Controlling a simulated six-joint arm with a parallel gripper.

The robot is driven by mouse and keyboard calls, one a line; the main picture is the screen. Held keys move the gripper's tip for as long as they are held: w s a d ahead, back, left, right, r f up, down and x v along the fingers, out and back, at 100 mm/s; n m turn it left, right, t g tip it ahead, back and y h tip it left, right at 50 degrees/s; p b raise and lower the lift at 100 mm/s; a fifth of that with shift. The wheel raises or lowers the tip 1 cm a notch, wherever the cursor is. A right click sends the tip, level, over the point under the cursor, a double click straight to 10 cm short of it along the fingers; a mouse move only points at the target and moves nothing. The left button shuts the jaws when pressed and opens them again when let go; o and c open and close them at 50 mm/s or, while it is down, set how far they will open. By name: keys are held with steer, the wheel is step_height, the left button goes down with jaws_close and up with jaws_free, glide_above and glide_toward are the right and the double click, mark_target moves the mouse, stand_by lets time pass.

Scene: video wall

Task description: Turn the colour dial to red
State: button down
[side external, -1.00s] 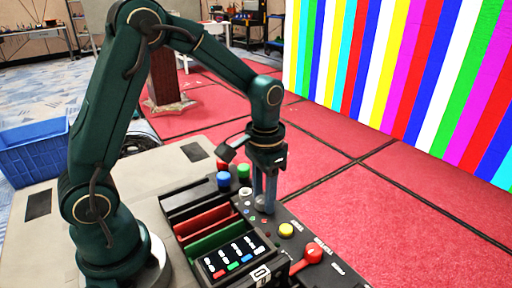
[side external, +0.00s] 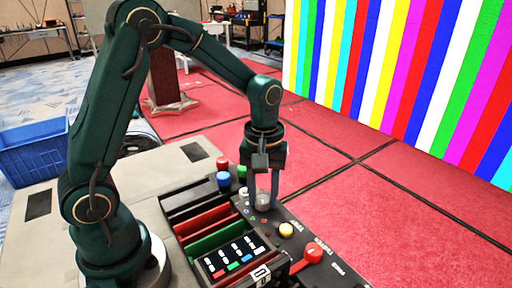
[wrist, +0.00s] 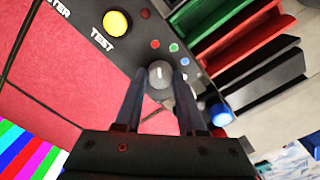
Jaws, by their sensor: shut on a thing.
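The colour dial is a small grey knob (side external: 263,201) on the black control panel, and the wrist view shows its round top (wrist: 160,74) with a short pale pointer mark. The mark points roughly up the wrist picture, towards the side with the small red (wrist: 155,43), green (wrist: 174,47) and blue (wrist: 185,61) dots. I cannot tell exactly which dot it lines up with. My gripper (side external: 263,198) points straight down over the panel. Its two fingers are shut on the dial, one on each side, and partly hide it in the side view.
Blue (side external: 223,180), red (side external: 222,163) and green (side external: 242,171) buttons stand behind the dial. A yellow TEST button (side external: 286,230) and a red lever knob (side external: 313,252) are in front. The video wall (side external: 400,75) shows multicoloured vertical bars. A blue crate (side external: 35,150) is at left.

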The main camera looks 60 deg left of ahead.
mark_target(263, 198)
steer(key=shift+n, duration=0.5)
steer(key=c, duration=0.5)
jaws_free()
steer(key=shift+r, duration=2.6)
steer(key=s+d+r+m+t, duration=0.1)
steer(key=s+r+m+t, duration=0.4)
steer(key=s+m, duration=0.4)
steer(key=s, duration=0.2)
steer(key=shift+s+d+r+m+t, duration=0.2)
steer(key=shift+s+d+m+t, duration=0.1)
steer(key=shift+s+d+m, duration=0.1)
